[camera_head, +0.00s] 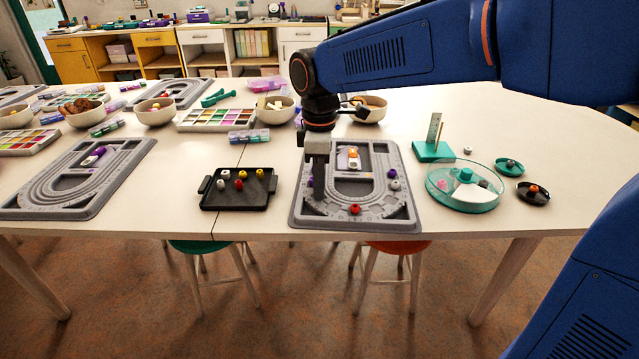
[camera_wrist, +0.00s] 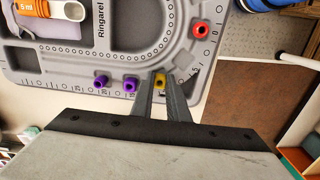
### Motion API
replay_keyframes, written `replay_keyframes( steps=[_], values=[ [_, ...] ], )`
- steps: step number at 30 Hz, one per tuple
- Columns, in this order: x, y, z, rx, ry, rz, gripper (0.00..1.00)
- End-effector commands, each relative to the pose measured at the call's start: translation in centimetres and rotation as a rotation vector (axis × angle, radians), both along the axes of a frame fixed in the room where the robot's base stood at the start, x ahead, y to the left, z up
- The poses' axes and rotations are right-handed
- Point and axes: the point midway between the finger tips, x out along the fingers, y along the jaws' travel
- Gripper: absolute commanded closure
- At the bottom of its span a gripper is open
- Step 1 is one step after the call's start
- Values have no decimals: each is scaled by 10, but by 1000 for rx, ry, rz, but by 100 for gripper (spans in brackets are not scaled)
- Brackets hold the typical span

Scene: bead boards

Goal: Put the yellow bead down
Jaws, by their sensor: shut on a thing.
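The yellow bead (camera_wrist: 160,80) sits between my gripper's fingertips (camera_wrist: 161,86) in the wrist view. My gripper (camera_head: 317,198) is shut on it, over the left front part of the grey bead board (camera_head: 385,214). In the head view my gripper hides the held bead. I cannot tell whether the yellow bead touches the board.
A black tray (camera_head: 236,202) with several beads stands left of the board. A purple bead (camera_head: 391,173) and a white bead (camera_head: 395,185) lie on the board's right side. A round teal-rimmed clear tray (camera_head: 465,205) and small dishes stand farther right.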

Motion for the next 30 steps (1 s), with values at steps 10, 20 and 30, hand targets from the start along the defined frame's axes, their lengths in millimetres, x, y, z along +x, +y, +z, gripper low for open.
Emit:
replay_keyframes(
  steps=[10,20,30],
  values=[
    [0,0,-5,0,1,0,69],
    [0,0,-3,0,0,0,67],
    [1,0,41,2,-2,0,67]
  ],
)
